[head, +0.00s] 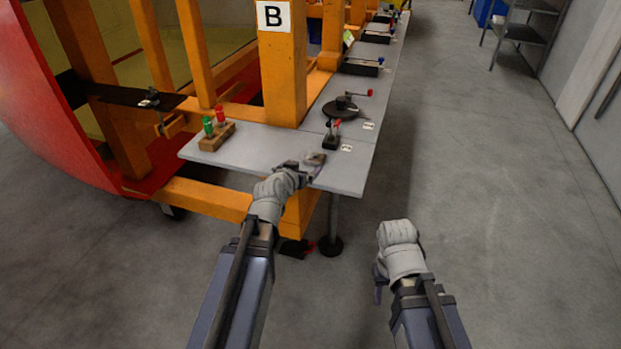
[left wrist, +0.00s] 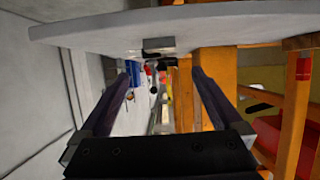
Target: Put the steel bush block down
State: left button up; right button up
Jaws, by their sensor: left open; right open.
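A small block (head: 315,158), which I take to be the steel bush block, is on the grey table (head: 255,150) near its front right corner. In the left wrist view, a steel-grey block (left wrist: 158,46) shows ahead of the fingers, against the table surface (left wrist: 220,28), which fills the top of the picture. My left gripper (head: 314,172) is at the table's front edge, just short of the block. Its jaws (left wrist: 160,76) are open with nothing between them. My right gripper (head: 379,284) is open and apart from the table, over the floor.
A wooden holder (head: 216,137) with green and red tools stands on the left of the table. A black block with a red handle (head: 332,138) and a round dark fixture (head: 341,109) stand behind. An orange post (head: 283,70) rises behind the table.

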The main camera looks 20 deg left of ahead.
pick_arm(q)
jog(key=shift+d+f, duration=0.1)
jog(key=d+f, duration=0.1)
jog(key=s+d+f+g+h, duration=0.1)
jog(key=d, duration=0.1)
jog(key=s+d+f+m+g, duration=0.1)
jog(key=d, duration=0.1)
jog(key=s+d+f+m+g+h, duration=0.1)
jog(key=s+d+f+m+g, duration=0.1)
jog(key=s+d+f+g, duration=0.35)
jog(key=s+d+f+g+y, duration=0.2)
jog(key=s+d+g, duration=0.1)
jog(key=s, duration=0.6)
jog(key=s+d+f+g+y, duration=0.1)
jog(key=s+d+f+g, duration=0.1)
jog(key=s, duration=0.6)
jog(key=shift+s+d+f+g+y, duration=0.35)
jog(key=shift+d+f+g+y, duration=0.05)
jog(key=shift+d+g, duration=0.35)
jog(key=shift+c, duration=0.2)
